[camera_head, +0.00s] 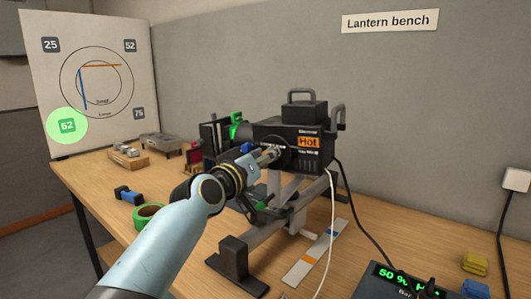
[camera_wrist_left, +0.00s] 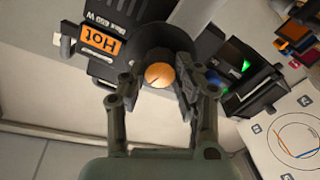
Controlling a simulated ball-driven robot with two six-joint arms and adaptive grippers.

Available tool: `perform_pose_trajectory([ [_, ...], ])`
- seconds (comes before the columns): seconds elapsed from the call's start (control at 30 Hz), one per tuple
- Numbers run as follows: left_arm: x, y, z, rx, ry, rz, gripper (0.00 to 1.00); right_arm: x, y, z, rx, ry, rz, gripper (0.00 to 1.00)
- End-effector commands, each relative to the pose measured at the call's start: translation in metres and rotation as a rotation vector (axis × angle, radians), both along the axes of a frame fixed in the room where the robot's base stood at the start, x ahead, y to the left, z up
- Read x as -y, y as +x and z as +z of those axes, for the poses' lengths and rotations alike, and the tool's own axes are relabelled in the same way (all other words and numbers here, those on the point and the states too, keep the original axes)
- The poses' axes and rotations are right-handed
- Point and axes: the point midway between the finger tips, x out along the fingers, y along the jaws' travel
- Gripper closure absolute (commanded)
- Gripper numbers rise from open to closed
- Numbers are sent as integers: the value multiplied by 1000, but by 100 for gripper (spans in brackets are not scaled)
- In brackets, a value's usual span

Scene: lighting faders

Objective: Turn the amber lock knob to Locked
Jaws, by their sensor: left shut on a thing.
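The amber lock knob (camera_wrist_left: 158,75) is a round amber disc with a dark line across its face, set on the side of the black lantern (camera_head: 258,132). In the wrist view my left gripper (camera_wrist_left: 157,84) has one finger on each side of the knob and is shut on it. In the head view the left gripper (camera_head: 270,154) reaches the lantern's side, and its fingers hide most of the knob. Markings around the knob are too small to read. My right gripper is not in view.
The lantern carries an orange "Hot" label (camera_head: 309,142) and stands above the wooden bench (camera_head: 345,262). A green tape roll (camera_head: 149,216), a blue-and-black clamp (camera_head: 129,194) and a wooden block (camera_head: 129,157) lie at left. A power box (camera_head: 400,283) sits front right; cables hang nearby.

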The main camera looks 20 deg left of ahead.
Motion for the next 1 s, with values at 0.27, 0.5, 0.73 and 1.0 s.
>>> perform_pose_trajectory([
  [0.27,-1,0,1,-50,-257,1,100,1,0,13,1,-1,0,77],
  [0.5,-1,0,0,-93,-481,1,100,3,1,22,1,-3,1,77],
  [0.73,-2,0,-1,-133,-688,1,100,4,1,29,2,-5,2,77],
  [1.0,-2,0,-2,-170,-884,1,100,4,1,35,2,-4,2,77],
])
